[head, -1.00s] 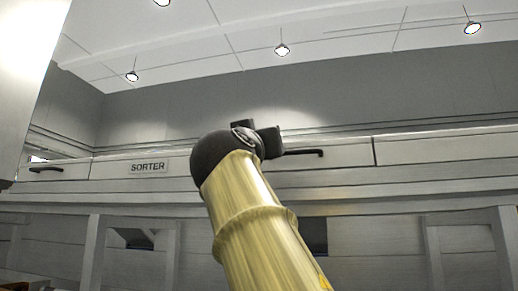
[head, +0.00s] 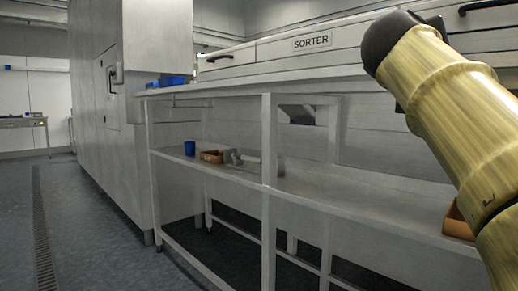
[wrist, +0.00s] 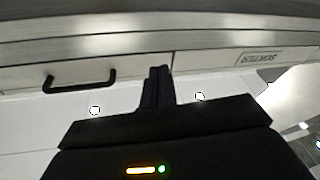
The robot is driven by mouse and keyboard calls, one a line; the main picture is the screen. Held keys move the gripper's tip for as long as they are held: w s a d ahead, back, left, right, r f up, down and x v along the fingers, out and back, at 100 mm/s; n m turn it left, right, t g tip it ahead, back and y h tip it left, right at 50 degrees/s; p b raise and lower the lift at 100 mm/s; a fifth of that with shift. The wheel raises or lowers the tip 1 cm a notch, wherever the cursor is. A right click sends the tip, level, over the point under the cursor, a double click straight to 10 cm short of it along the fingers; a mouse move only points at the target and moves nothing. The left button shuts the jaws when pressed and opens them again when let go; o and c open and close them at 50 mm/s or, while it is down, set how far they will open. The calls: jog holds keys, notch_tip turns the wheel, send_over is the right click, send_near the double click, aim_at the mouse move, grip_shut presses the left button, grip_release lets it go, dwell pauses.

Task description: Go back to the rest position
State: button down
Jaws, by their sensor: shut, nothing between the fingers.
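My gripper (wrist: 158,86) shows in the wrist view with its two dark fingers together and nothing between them. It points toward a pale panelled front with a black handle (wrist: 80,79) and the SORTER label (wrist: 262,57), which appears upside down there. In the head view my yellow arm rises at the right edge, bent up to a dark joint. The fingers are not clearly visible there, being mostly hidden behind the arm. The SORTER label (head: 312,41) is on the panel left of the arm's dark end.
A steel bench (head: 340,190) with a lower shelf runs along the right. The shelf holds a blue cup (head: 190,148) and a brown box (head: 211,157); blue bins (head: 172,81) stand above. A tall grey cabinet (head: 110,110) is at left. The floor (head: 90,240) at far left is clear.

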jog(key=w+a+f+n+g+y+p, duration=0.25)
jog(key=w+f+y+p, duration=0.2)
jog(key=w+f, duration=0.55)
jog(key=s+a+f+n+g+y+p, duration=0.1)
jog(key=a+f+g+y+p, duration=0.15)
jog(key=f, duration=0.65)
jog(key=a+f+n+g+y+p, duration=0.1)
jog(key=f+y+p, duration=0.15)
jog(key=f, duration=0.65)
jog(key=s+a+f+g+y+p, duration=0.1)
jog(key=s+a+f+g+p, duration=0.2)
jog(key=s+f, duration=0.4)
jog(key=s+a+f+g+y+p, duration=0.1)
jog(key=s+f+g+p, duration=0.1)
jog(key=s+f+p, duration=0.35)
jog(key=s+a+f+g+y+p, duration=0.1)
jog(key=s+a+f+g+p, duration=0.15)
jog(key=s+f, duration=0.6)
notch_tip(320, 180, up, 38)
jog(key=p, duration=3.7)
jog(key=shift+s+r+m, duration=0.2)
jog(key=shift+s+m, duration=0.1)
jog(key=shift+m, duration=0.05)
jog(key=shift+g, duration=0.25)
